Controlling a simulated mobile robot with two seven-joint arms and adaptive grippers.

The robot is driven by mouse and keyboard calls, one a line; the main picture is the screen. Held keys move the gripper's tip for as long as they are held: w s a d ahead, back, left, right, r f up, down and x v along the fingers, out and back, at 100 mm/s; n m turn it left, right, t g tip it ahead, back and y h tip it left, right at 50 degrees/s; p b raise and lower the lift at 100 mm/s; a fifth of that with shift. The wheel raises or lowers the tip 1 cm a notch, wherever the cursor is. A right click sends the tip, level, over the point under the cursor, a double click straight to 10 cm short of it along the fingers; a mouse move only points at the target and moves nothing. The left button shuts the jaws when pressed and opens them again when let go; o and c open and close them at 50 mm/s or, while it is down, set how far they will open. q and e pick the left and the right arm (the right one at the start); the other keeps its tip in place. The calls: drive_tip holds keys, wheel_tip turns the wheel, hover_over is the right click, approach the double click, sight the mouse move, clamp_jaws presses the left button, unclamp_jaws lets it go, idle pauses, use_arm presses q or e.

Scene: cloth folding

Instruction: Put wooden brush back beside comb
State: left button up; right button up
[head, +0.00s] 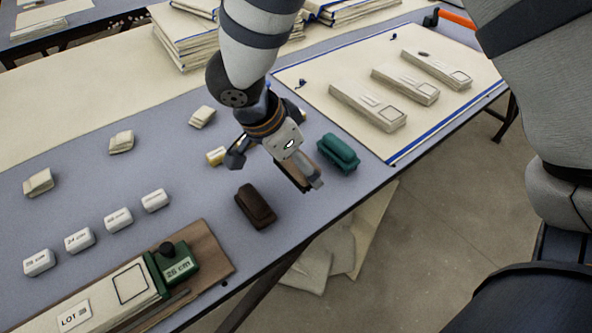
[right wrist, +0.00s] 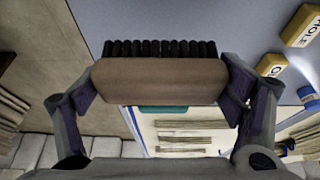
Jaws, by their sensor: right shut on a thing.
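The wooden brush (right wrist: 160,82), a brown block with black bristles, is gripped between the two fingers of my right gripper (right wrist: 158,90) in the right wrist view. In the head view my right gripper (head: 276,168) is over the grey table near its front edge, and only part of the brush (head: 290,174) shows. A dark brown block with a raised grip (head: 256,206) lies to its lower left. A green block with a raised grip (head: 338,153) lies to its right. I cannot tell which thing is the comb. My left gripper is not in view.
White labelled blocks (head: 79,239) and folded cloth pieces (head: 121,143) lie on the left. A wooden board (head: 213,249) holds a green 26 cm block (head: 176,266). Yellow blocks (right wrist: 301,26) lie near the gripper. A blue-edged cream cloth (head: 322,80) carries folded strips.

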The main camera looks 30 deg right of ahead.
drive_tip(key=x, duration=0.4)
drive_tip(key=shift+w+f+b, duration=0.2)
drive_tip(key=shift+w+b, duration=0.05)
drive_tip(key=shift+b, duration=0.05)
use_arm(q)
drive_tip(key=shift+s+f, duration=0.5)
use_arm(e)
drive_tip(key=shift+a+f, duration=0.1)
drive_tip(key=shift+f, duration=0.2)
drive_tip(key=shift+f, duration=0.15)
drive_tip(key=o, duration=0.9)
drive_tip(key=shift+o, duration=0.2)
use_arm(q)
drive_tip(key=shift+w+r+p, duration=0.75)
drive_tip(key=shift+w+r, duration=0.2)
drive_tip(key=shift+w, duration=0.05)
use_arm(e)
drive_tip(key=v, duration=1.2)
